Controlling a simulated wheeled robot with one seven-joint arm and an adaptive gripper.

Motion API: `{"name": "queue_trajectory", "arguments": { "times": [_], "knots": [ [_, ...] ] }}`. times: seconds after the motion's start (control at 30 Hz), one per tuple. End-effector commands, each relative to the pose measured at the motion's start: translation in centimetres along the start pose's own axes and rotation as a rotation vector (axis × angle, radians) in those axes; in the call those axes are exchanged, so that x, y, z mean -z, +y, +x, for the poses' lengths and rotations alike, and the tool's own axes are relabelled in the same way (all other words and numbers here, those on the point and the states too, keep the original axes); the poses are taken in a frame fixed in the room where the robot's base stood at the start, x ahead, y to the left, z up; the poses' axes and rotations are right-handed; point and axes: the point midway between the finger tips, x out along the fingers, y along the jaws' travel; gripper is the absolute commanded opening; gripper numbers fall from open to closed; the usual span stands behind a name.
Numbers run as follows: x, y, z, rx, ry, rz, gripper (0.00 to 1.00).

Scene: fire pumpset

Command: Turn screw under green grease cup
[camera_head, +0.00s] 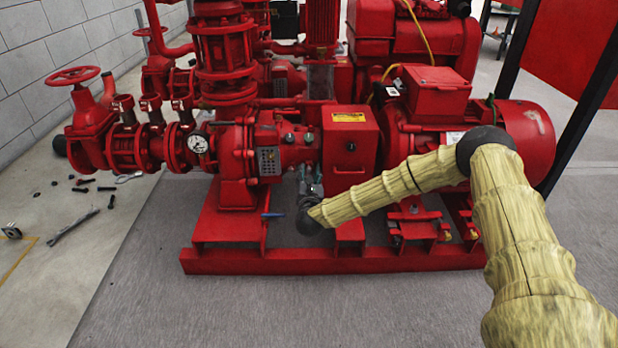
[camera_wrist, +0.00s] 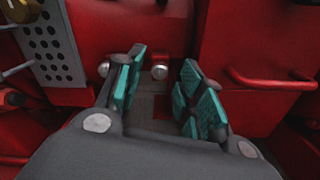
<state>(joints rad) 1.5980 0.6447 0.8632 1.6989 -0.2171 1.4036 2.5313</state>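In the wrist view, my gripper (camera_wrist: 162,78) is open, with a teal-padded finger on each side. A small round silver screw head (camera_wrist: 160,72) shows in the gap between the fingertips, apart from both pads. A second silver round head (camera_wrist: 104,68) sits just left of the left finger, partly hidden by it. I cannot make out a green grease cup in the wrist view. In the head view, my gripper (camera_head: 311,182) is low in front of the red pump, left of the red control box (camera_head: 350,148); the screw is too small to tell there.
A grey perforated plate (camera_wrist: 47,42) and a brass knob (camera_wrist: 20,10) are at the upper left of the wrist view. A red bar handle (camera_wrist: 275,82) sticks out on the right. The red base frame (camera_head: 330,262) runs below. The floor in front is clear.

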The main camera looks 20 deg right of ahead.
Motion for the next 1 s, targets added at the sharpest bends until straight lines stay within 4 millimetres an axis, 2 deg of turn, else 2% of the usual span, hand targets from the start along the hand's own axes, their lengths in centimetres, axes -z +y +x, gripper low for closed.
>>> {"name": "queue_trajectory", "arguments": {
  "times": [0.13, 0.4, 0.43, 0.63, 1.0],
  "knots": [
    [-0.02, 0.0, 0.67, 0.001, -0.001, 0.0, 0.38],
    [-0.07, -0.01, 0.78, 0.001, 0.0, 0.0, 0.38],
    [-0.06, -0.01, 0.78, 0.001, 0.0, 0.0, 0.36],
    [-0.05, -0.02, 0.76, 0.001, 0.0, 0.0, 0.0],
    [-0.12, -0.03, 0.76, 0.001, 0.0, -0.026, 0.0]
  ]
}}
